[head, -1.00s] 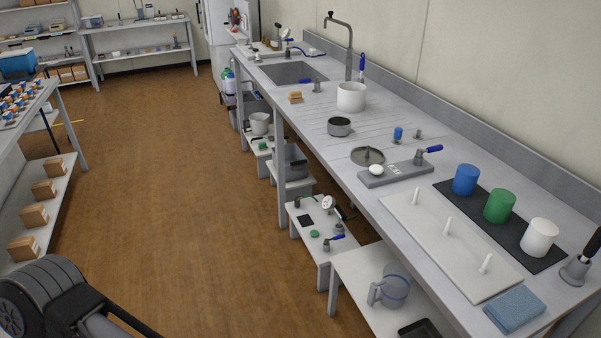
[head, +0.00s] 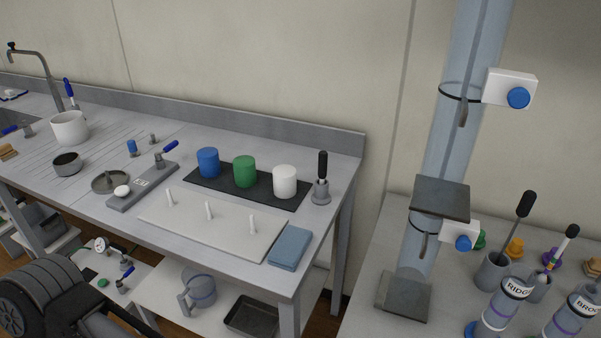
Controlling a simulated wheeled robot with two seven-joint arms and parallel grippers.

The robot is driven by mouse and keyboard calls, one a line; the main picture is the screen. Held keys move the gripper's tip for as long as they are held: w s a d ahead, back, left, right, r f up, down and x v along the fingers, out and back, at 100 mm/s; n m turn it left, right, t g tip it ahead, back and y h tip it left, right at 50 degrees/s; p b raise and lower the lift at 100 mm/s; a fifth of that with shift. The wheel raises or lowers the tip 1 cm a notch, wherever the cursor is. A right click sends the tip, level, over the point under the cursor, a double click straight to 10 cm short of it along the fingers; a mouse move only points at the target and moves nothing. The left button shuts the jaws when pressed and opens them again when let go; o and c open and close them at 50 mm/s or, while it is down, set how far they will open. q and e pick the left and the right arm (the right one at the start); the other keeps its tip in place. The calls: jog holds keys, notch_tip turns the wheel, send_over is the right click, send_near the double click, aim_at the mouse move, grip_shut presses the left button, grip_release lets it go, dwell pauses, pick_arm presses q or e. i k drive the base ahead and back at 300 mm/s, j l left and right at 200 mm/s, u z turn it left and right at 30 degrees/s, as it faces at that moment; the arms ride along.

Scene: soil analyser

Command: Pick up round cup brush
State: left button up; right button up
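I cannot tell for certain which item is the round cup brush. A black-handled tool (head: 322,165) stands upright in a grey round holder (head: 320,196) at the right end of the counter. A blue-handled tool (head: 69,90) stands behind or in a white pot (head: 70,127) near the sink. Another black-handled tool (head: 525,206) leans in a grey cup (head: 494,272) on the right table. Their lower ends are hidden. Neither of my grippers shows; only a dark ribbed part, likely my arm, is at the lower left.
On the counter are blue (head: 208,162), green (head: 245,171) and white (head: 285,181) cups on a dark mat, a white pegged board (head: 190,226) and a blue cloth (head: 290,248). A tall clear column (head: 455,130) rises from the right table, beside labelled cylinders (head: 497,312). A gap separates counter and table.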

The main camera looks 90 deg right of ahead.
aim_at(322, 155)
jog(key=z, duration=0.45)
jog(key=l+z, duration=0.1)
jog(key=z, duration=0.75)
jog(key=l+z, duration=0.1)
jog(key=z, duration=0.35)
